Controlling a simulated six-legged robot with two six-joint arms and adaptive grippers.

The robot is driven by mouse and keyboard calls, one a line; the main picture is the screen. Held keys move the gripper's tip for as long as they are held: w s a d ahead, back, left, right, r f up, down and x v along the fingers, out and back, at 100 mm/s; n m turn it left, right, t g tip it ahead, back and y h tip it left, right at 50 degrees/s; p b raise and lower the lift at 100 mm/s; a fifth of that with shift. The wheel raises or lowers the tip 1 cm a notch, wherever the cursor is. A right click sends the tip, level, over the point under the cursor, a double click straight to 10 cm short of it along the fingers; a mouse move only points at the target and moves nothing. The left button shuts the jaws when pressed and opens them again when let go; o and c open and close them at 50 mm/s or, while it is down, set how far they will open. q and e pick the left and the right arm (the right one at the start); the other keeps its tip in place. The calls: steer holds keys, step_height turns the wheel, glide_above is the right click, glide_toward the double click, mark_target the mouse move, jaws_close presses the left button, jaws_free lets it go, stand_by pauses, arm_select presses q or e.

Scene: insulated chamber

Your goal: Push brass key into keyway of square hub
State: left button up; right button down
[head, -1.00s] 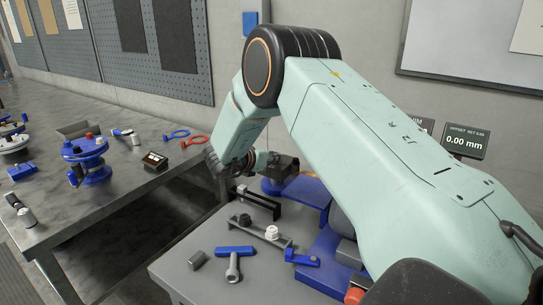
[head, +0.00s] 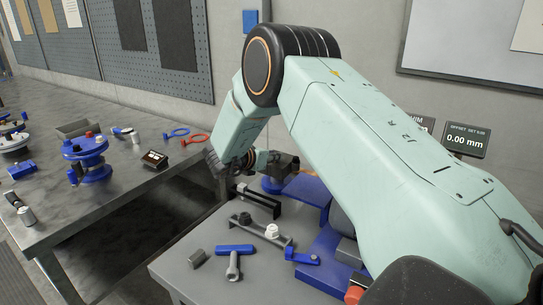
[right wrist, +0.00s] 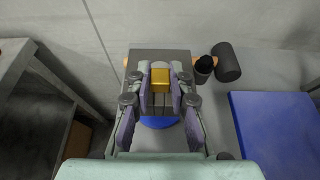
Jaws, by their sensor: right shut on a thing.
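The brass key (right wrist: 160,78) shows in the right wrist view as a small gold block between the fingertips of my right gripper (right wrist: 160,84), which is shut on it. The square hub (right wrist: 145,58), a dark grey block, lies directly beyond the key, above a round blue base (right wrist: 158,122). The keyway is hidden, and I cannot tell whether the key touches the hub. In the head view the hub (head: 285,164) is small and dark, with my right gripper (head: 266,160) at its left side. My left gripper is not in view.
A grey cylinder (right wrist: 227,62) with a dark knob lies right of the hub. A blue plate (right wrist: 272,130) is further right. A gap separates the left table (head: 110,190).

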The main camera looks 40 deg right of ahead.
steer(key=c, duration=1.1)
jaws_free()
steer(key=shift+c, duration=0.2)
steer(key=v, duration=1.2)
steer(key=shift+a+f, duration=0.1)
